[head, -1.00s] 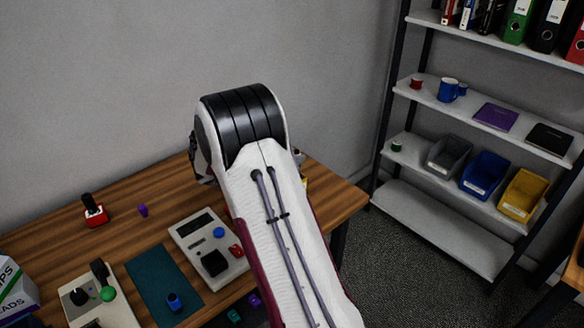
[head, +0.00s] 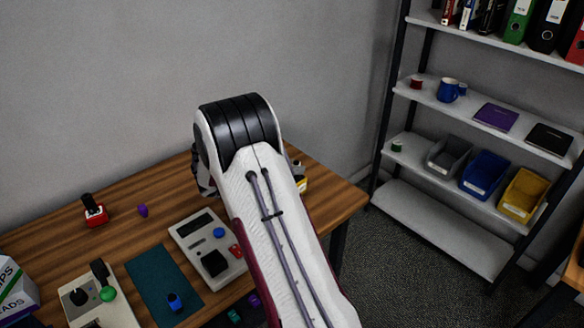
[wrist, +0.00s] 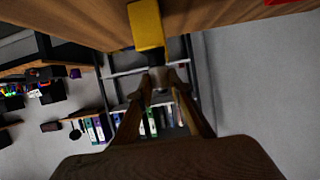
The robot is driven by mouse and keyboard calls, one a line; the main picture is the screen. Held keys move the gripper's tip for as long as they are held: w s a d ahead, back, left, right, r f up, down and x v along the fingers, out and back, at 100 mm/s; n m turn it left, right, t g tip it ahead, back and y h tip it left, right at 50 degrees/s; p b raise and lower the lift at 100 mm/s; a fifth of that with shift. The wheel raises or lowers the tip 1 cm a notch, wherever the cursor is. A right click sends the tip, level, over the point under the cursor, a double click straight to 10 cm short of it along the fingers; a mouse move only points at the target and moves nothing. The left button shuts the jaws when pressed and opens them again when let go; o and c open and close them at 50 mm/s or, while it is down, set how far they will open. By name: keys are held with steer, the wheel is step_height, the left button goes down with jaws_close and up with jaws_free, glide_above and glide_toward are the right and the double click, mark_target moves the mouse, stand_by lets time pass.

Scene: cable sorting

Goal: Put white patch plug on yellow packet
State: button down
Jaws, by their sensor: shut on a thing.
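The yellow packet (head: 301,184) lies near the right end of the wooden table, partly hidden behind my arm in the head view. In the wrist view the yellow packet (wrist: 146,25) is at the top middle, just past my fingertips. My gripper (wrist: 163,80) is shut on a small pale thing (wrist: 170,73), which looks like the white patch plug. It is dim and partly covered by the fingers. It appears close to the packet, but I cannot tell whether they touch. The head view hides most of my gripper behind my arm.
On the wooden table (head: 330,194) are a grey control box (head: 190,228), a teal mat (head: 150,272), a red joystick (head: 94,212) and a small purple piece (head: 143,210). A shelf unit (head: 440,212) with bins stands to the right.

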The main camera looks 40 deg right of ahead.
steer(key=shift+f, duration=0.2)
steer(key=c, duration=1.9)
jaws_free()
steer(key=shift+r, duration=0.1)
steer(key=shift+r, duration=0.15)
steer(key=v, duration=1.2)
